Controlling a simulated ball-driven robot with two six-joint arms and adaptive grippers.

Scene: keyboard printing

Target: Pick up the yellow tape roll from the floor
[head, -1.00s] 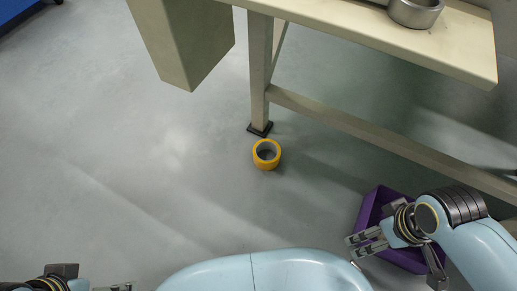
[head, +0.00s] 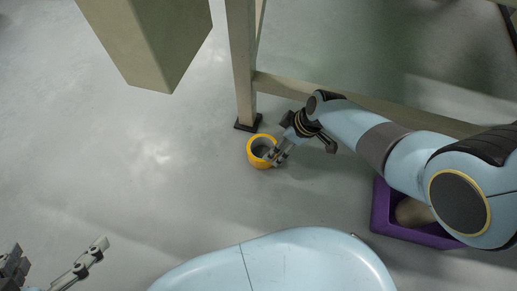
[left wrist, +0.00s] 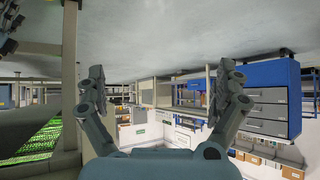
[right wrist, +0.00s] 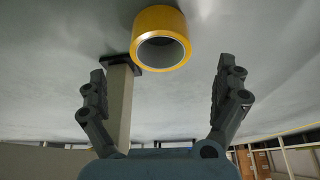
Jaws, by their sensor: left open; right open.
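The yellow tape roll (head: 252,152) lies on the floor near the foot of the table leg in the head view. My right gripper (head: 274,156) reaches to it from the right; its fingertips overlap the roll's right edge in that view. In the right wrist view the roll (right wrist: 160,40) shows at the top, beyond and between the two open fingers (right wrist: 160,88), with a gap to each finger. My left gripper (head: 60,262) is open and empty at the lower left of the head view; its open fingers also show in the left wrist view (left wrist: 162,95).
The table leg (head: 242,70) stands on a black foot just behind the roll, with a low crossbar (head: 285,88) running right. A purple bin (head: 381,212) holding a tan object (head: 412,213) stands under my right arm. The floor (head: 130,190) left of the roll is clear.

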